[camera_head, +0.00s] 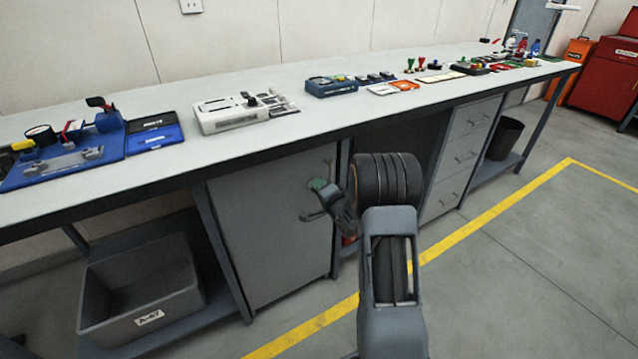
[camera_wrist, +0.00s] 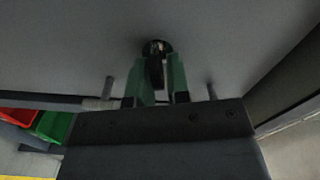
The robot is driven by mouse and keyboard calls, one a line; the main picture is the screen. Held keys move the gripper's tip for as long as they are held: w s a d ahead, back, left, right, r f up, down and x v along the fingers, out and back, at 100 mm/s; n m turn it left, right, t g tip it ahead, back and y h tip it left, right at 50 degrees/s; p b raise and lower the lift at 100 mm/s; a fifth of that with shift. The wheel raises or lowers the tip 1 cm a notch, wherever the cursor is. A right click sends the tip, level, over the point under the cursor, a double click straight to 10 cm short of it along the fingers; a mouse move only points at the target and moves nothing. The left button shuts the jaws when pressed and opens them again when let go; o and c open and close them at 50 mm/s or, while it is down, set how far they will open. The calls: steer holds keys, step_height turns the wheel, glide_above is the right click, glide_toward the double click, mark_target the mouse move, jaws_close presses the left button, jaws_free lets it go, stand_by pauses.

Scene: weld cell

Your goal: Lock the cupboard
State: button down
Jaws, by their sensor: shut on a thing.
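The grey cupboard (camera_head: 270,230) stands under the long workbench with its door closed flush. In the wrist view the cupboard door (camera_wrist: 60,50) fills the upper part. A dark round lock (camera_wrist: 157,47) sits on the door, with a dark key-like piece (camera_wrist: 156,72) at it. My gripper (camera_wrist: 157,85) has its two green fingers on either side of this piece and is shut on it. In the head view my gripper (camera_head: 318,190) is at the door's upper right, and my wrist hides part of the door edge. I cannot tell the lock's turn angle.
The workbench top (camera_head: 300,125) overhangs just above my gripper. A grey bin (camera_head: 140,290) sits on the lower shelf at left. A drawer unit (camera_head: 465,155) stands to the right. Red and green bins (camera_wrist: 52,126) show at the wrist view's left. The floor in front is clear.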

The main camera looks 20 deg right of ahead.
steer(key=shift+f+m+p, duration=0.15)
steer(key=shift+m+p, duration=0.45)
steer(key=shift+m, duration=0.9)
steer(key=c, duration=1.3)
jaws_free()
steer(key=shift+o, duration=0.2)
steer(key=s+d+p, duration=0.1)
steer(key=s+p, duration=0.1)
steer(key=s, duration=1.1)
steer(key=shift+s+d, duration=0.3)
steer(key=shift+s, duration=0.05)
